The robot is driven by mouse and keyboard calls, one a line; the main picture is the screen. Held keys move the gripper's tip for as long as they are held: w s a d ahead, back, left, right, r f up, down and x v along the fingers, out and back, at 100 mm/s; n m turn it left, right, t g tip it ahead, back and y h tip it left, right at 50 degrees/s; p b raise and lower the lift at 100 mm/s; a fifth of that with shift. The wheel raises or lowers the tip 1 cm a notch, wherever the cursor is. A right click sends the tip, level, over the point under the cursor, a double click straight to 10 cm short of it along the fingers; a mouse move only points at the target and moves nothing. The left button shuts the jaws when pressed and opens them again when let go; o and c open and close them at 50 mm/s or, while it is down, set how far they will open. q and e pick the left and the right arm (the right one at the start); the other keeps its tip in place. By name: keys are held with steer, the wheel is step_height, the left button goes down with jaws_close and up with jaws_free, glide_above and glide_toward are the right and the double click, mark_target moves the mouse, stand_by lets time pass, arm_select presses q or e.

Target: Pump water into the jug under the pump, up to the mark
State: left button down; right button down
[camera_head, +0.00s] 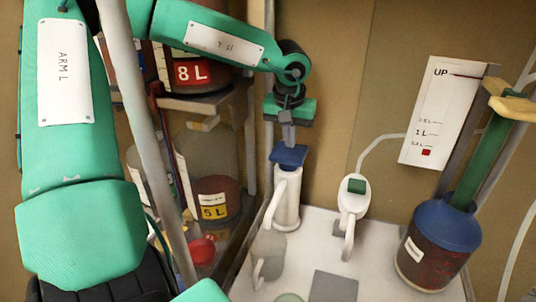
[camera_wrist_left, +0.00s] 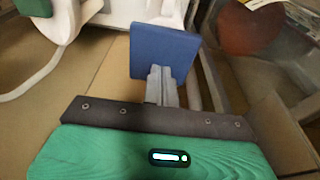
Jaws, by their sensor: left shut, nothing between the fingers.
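A white pump (camera_head: 288,212) with a blue square top pad (camera_head: 290,155) stands at the back left of the white worktop. A grey see-through jug (camera_head: 268,247) sits in front of it, by the pump's curved spout. I cannot make out a mark or a water level in the jug. My left gripper (camera_head: 289,143) is shut and empty, pointing down right at the blue pad. In the left wrist view its fingertips (camera_wrist_left: 160,72) overlap the pad (camera_wrist_left: 172,45); I cannot tell whether they touch. My right gripper is out of view.
A second white dispenser (camera_head: 352,198) with a green top stands to the right. Shelves with labelled containers (camera_head: 212,200) are at left. A grey square (camera_head: 333,287) lies on the worktop.

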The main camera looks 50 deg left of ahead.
mark_target(289, 151)
arm_select(q)
steer(key=shift+f+b, duration=1.7)
steer(key=shift+f, duration=0.55)
steer(key=shift+r, duration=0.2)
steer(key=shift+r+p, duration=1.5)
steer(key=shift+r, duration=0.65)
steer(key=shift+f, duration=0.15)
